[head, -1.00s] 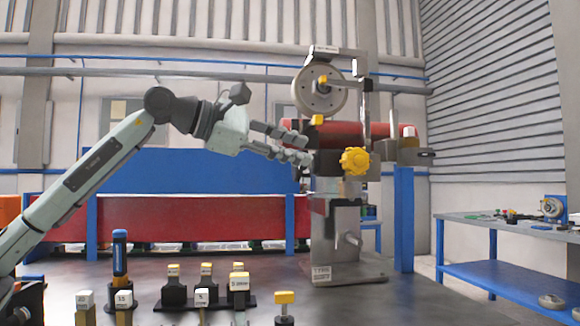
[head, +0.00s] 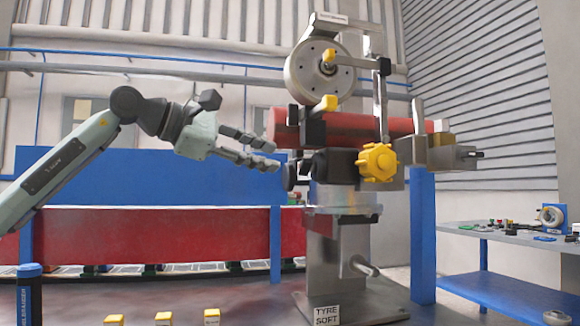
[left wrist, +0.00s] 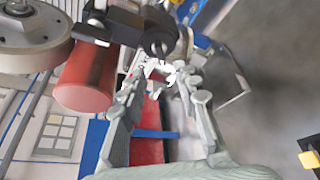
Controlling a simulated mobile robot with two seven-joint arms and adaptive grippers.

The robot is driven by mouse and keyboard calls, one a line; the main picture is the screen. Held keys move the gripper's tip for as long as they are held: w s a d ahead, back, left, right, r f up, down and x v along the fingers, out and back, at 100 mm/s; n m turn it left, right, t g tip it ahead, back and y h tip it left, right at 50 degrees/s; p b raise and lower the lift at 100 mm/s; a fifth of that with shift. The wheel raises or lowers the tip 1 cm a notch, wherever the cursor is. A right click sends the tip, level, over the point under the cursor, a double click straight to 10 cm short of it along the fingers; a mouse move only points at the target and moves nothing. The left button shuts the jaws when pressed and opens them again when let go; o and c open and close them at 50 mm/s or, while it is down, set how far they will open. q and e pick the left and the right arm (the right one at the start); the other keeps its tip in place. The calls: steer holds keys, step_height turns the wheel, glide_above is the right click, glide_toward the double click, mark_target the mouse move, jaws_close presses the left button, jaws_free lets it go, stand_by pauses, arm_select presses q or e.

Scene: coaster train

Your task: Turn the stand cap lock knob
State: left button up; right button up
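The metal test stand (head: 335,245) stands upright on the table. A yellow lobed knob (head: 377,162) faces me at its head, below the red cylinder (head: 352,128). A smaller dark round knob (head: 290,175) sticks out at the left of the head; I cannot tell which one is the cap lock knob. My left gripper (head: 274,156) points at the head from the left, fingers apart and empty, seemingly just short of the dark parts. In the left wrist view its open fingers (left wrist: 163,92) have the red cylinder (left wrist: 86,80) to their left. My right gripper is not in view.
A wheel-like disc (head: 320,72) and a thin upright bar (head: 381,105) rise above the cylinder. A black-and-blue handle (head: 29,290) and yellow-topped pieces (head: 163,319) stand at the front. A blue side bench (head: 515,262) is at right.

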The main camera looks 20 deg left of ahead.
mark_target(300, 166)
arm_select(q)
steer(key=p+x, duration=0.1)
steer(key=x, duration=0.5)
steer(key=shift+d, duration=0.2)
steer(key=shift+w+d+f, duration=0.1)
steer(key=shift+w+d, duration=0.15)
steer(key=shift+w, duration=0.15)
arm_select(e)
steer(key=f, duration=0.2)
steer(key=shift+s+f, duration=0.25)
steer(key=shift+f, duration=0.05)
arm_select(q)
steer(key=shift+c, duration=0.2)
jaws_close()
